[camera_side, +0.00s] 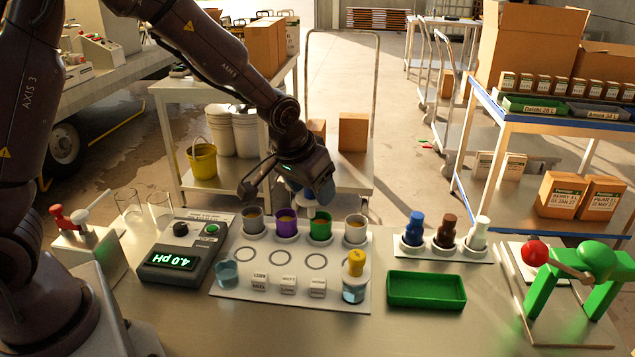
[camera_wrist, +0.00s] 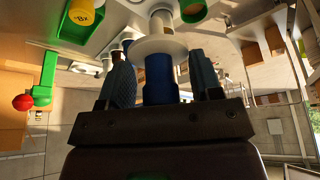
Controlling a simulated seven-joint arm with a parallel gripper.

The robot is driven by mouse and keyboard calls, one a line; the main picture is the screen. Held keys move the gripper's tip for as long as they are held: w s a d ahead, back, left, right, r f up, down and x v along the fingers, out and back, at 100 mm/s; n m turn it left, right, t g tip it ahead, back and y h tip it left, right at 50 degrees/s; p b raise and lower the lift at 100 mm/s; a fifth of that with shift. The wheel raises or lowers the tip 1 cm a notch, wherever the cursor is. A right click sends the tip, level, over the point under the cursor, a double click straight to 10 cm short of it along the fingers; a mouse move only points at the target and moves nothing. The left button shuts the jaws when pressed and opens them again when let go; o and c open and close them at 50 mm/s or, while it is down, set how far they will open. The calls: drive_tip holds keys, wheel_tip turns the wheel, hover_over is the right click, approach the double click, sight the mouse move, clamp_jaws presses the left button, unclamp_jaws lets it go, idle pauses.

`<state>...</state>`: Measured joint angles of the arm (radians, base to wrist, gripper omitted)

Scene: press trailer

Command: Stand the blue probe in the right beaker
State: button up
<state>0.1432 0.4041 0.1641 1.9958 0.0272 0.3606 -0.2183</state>
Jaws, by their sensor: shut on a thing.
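My gripper (camera_side: 306,198) is shut on the blue probe (camera_wrist: 158,78), between its two fingers in the wrist view. A wide white collar (camera_wrist: 160,47) sits beyond the blue part. In the side view the gripper hangs above the back row of cups, near the purple and green ones; most of the probe is hidden there. A beaker with bluish liquid (camera_side: 354,294) stands at the front right of the pale board, with a yellow-topped piece (camera_side: 355,262) at its top. Another beaker with bluish liquid (camera_side: 227,273) stands at the front left. The probe's tip is not clear.
The back row holds a purple cup (camera_side: 286,224), a green cup (camera_side: 320,226) and grey cups. A pH meter (camera_side: 178,252) reads 4.0 at left. A green tray (camera_side: 426,290), bottles in a rack (camera_side: 447,244) and a green frame (camera_side: 547,290) stand at right.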

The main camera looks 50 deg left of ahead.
sight(300, 204)
drive_tip(key=s, duration=0.1)
drive_tip(key=f, duration=0.1)
drive_tip(key=s+f, duration=0.1)
drive_tip(key=shift+s+d+f, duration=0.2)
drive_tip(key=shift+s+d, duration=0.05)
drive_tip(key=shift+s, duration=0.1)
drive_tip(key=s+a+f+n+g+y, duration=0.2)
drive_tip(key=s+a+n, duration=0.2)
drive_tip(key=s+n, duration=0.3)
drive_tip(key=s+a+f+n+g+y, duration=0.2)
drive_tip(key=s+a+n, duration=0.35)
drive_tip(key=n, duration=0.25)
drive_tip(key=shift+d+f, duration=0.25)
drive_tip(key=shift+f, duration=1.1)
drive_tip(key=shift+d+f, duration=0.2)
drive_tip(key=shift+f, duration=1.1)
drive_tip(key=shift+f, duration=0.6)
drive_tip(key=o, duration=0.7)
drive_tip(key=shift+o, duration=0.2)
